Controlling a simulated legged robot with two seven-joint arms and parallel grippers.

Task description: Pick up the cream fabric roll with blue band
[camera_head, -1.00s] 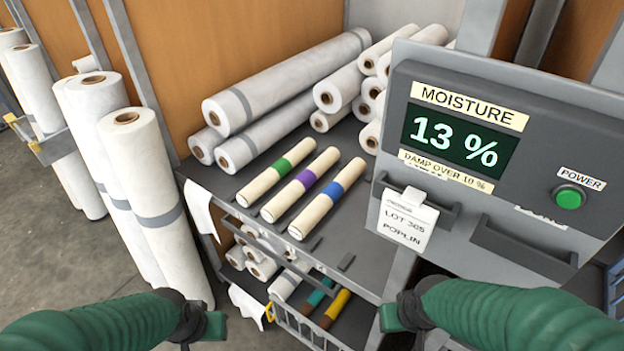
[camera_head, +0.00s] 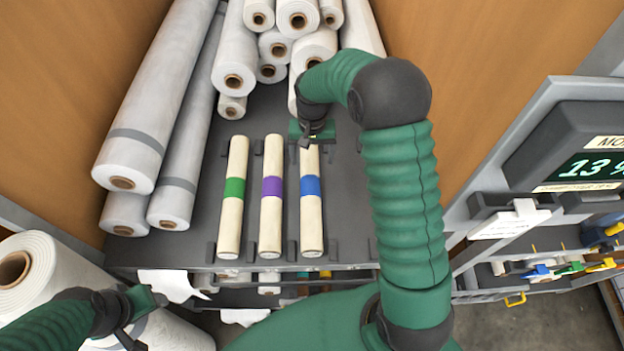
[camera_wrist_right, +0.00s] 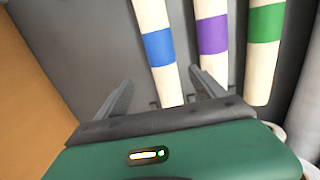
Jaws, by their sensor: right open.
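The cream fabric roll with blue band (camera_head: 311,218) lies on the dark shelf top, rightmost of three cream rolls in the head view. My right gripper (camera_head: 308,141) is over its far end and hides that end. In the right wrist view the roll (camera_wrist_right: 157,45) shows between the two spread fingers of my open right gripper (camera_wrist_right: 161,78), nearer the right finger. Nothing is held, and contact with the roll cannot be told. My left gripper (camera_head: 146,302) is at the lower left, away from the rolls; its jaw state is unclear.
The purple-banded roll (camera_head: 271,215) and green-banded roll (camera_head: 233,215) lie parallel on its left, with small dark holders at their ends. Big white rolls (camera_head: 150,125) lie left, and several more are stacked behind. The moisture panel (camera_head: 570,150) stands right.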

